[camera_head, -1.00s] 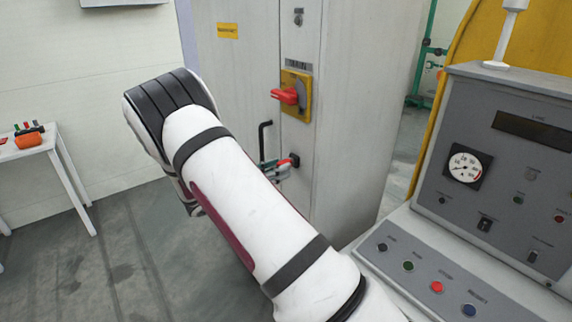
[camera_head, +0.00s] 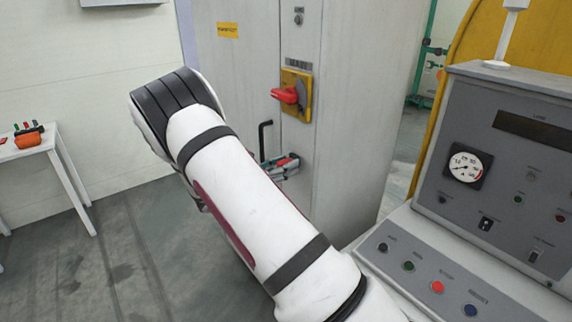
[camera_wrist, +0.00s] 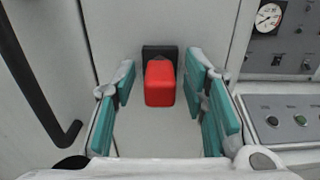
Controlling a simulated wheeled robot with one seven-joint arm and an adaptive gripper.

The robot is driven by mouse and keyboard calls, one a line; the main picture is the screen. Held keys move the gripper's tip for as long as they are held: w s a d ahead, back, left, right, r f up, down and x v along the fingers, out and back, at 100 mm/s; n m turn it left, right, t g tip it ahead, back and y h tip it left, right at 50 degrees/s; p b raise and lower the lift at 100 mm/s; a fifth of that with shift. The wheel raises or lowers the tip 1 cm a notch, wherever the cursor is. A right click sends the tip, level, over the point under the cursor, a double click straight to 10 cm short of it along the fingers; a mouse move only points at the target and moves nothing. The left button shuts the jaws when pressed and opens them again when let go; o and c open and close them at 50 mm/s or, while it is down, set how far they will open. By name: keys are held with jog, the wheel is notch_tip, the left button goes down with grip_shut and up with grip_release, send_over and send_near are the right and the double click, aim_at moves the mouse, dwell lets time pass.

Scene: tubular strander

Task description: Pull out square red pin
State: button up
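The square red pin (camera_wrist: 160,84) sticks out of a black square socket (camera_wrist: 159,52) on the grey cabinet front. In the wrist view it lies between the two teal-padded fingers of my gripper (camera_wrist: 162,110), with a clear gap on both sides. My gripper is open around the pin and does not appear to touch it. In the head view my gripper (camera_head: 282,168) is small beside the cabinet, partly hidden by my arm, and the red pin (camera_head: 283,162) shows between the fingers.
A black bar handle (camera_wrist: 38,85) is left of the gripper. Above it is a red rotary switch on a yellow plate (camera_head: 296,95). A control console (camera_head: 490,180) stands at the right. A white table (camera_head: 45,145) with tools is far left.

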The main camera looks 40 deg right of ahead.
dwell(0.6)
grip_shut()
jog(key=shift+a, duration=0.2)
jog(key=shift+s+a, duration=0.1)
jog(key=shift+a, duration=2.7)
